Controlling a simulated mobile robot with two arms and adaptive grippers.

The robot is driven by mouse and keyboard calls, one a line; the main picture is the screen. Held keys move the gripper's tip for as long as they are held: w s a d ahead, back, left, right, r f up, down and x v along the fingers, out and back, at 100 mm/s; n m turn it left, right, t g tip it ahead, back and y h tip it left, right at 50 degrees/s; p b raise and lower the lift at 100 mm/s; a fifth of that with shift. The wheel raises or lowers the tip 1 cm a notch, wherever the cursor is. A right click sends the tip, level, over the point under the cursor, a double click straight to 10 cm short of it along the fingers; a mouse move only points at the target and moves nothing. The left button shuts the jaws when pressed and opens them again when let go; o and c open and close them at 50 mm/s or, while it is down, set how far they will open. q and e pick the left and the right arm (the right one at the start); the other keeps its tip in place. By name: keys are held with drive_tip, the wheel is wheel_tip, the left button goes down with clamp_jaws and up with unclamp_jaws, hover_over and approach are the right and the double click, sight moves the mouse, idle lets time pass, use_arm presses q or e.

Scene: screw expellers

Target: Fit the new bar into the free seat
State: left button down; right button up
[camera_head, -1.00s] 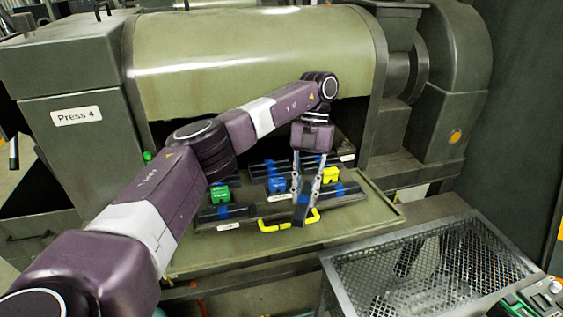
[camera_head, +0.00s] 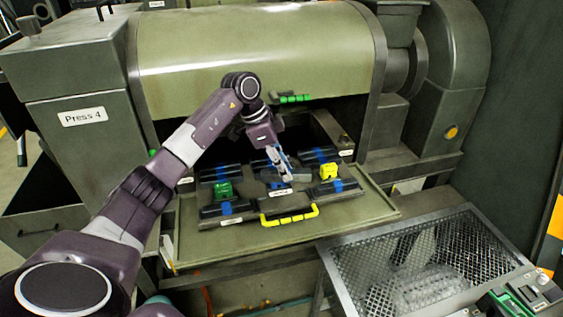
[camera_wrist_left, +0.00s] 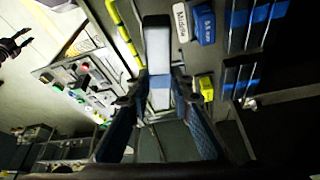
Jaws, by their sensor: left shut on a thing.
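My left gripper (camera_head: 284,168) is over the middle of the dark bar rack (camera_head: 245,213), fingers pointing down. A blue block (camera_wrist_left: 204,26) shows beside the "Middle" label. My right gripper is not in view.
A yellow handle (camera_head: 289,217) runs along the rack's front edge. The rack lies on a greenish tray (camera_head: 365,212) before the press (camera_head: 250,45). A green part (camera_head: 291,98) sits at the press opening.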

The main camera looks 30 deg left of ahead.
use_arm(q)
drive_tip(key=shift+w+a+r+n+t, duration=0.1)
drive_tip(key=shift+a+n+t, duration=0.25)
drive_tip(key=shift+n, duration=0.65)
drive_tip(key=shift+w+a+n+y, duration=0.1)
drive_tip(key=shift+n+y, duration=0.2)
wheel_tip(320, 180, down, 6)
drive_tip(key=b, duration=0.4)
drive_tip(key=shift+r+b, duration=0.2)
drive_tip(key=shift+b, duration=0.15)
drive_tip(key=shift+f+b, duration=0.5)
drive_tip(key=shift+f, duration=0.75)
drive_tip(key=shift+p, duration=0.4)
drive_tip(key=shift+f, duration=0.65)
